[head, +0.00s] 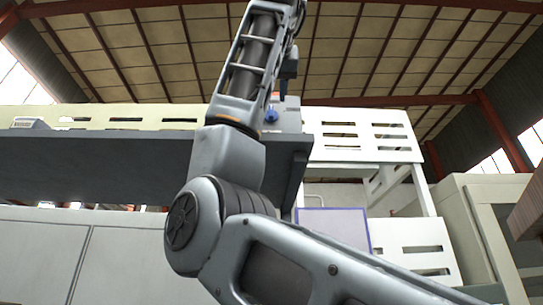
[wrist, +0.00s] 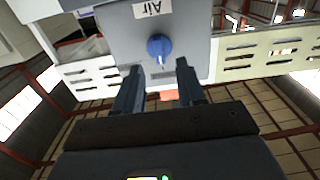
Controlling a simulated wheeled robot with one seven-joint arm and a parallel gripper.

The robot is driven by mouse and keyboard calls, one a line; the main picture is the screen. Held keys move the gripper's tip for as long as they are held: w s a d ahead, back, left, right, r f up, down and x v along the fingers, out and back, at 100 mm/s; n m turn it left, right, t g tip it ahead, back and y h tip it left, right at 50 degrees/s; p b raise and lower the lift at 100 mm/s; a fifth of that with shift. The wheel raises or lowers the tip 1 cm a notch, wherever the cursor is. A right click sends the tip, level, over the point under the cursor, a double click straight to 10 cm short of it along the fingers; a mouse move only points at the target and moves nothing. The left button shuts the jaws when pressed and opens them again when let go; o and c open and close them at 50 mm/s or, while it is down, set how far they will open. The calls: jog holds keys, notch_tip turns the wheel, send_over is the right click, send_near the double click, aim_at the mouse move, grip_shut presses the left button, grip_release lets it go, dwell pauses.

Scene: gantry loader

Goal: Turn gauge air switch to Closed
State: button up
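The gauge air switch is a blue knob (wrist: 159,47) on a light grey box (wrist: 190,22) with a label reading "Air", upside down in the wrist view. In the head view the knob (head: 271,115) shows just right of my arm, on the grey box (head: 290,118). My gripper (wrist: 158,72) is open in the wrist view, its two dark fingers apart and pointing at the knob. The knob lies just beyond the fingertips, roughly between them; I cannot tell whether they touch it.
A long dark grey beam (head: 100,165) runs across under the box. White slotted panels (head: 365,135) stand behind it on the right. A beige cabinet (head: 485,215) is at the far right. Pale panels (head: 45,255) fill the lower left. A small red part (wrist: 169,95) shows between my fingers.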

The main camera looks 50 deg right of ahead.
jog(key=shift+v, duration=1.45)
